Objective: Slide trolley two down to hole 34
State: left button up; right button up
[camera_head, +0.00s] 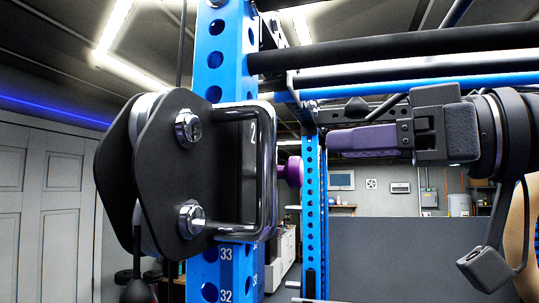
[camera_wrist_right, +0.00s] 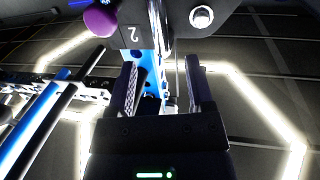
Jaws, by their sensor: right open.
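Trolley two (camera_head: 165,175) is a black two-plate carriage with large bolts and a bracket marked "2", around the blue upright (camera_head: 222,75). Its purple knob (camera_head: 291,172) sticks out to the right of the bracket. Numbers 33 and 32 (camera_head: 225,275) show on the upright just below the trolley; a 34 mark is not visible. My right gripper (camera_head: 335,140) comes in from the right, to the right of and slightly above the knob, apart from it. In the right wrist view its fingers (camera_wrist_right: 165,85) are spread and empty, with the trolley (camera_wrist_right: 180,20) and knob (camera_wrist_right: 100,20) beyond. My left gripper is out of view.
A black bar (camera_head: 400,45) and a blue bar run right from the upright, above my right gripper. A second blue upright (camera_head: 311,215) stands behind. A black cord with a stopper (camera_head: 137,285) hangs below the trolley. Grey panelled doors (camera_head: 55,200) are at left.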

aim_at(275, 153)
jog(key=p+x, duration=0.3)
jog(key=x, duration=0.5)
jog(key=shift+w+a, duration=0.2)
jog(key=shift+a, duration=0.15)
jog(key=shift+w+a+f+p, duration=0.1)
jog(key=shift+w+a+p, duration=0.1)
jog(key=shift+a+p, duration=0.1)
grip_shut()
dwell(0.6)
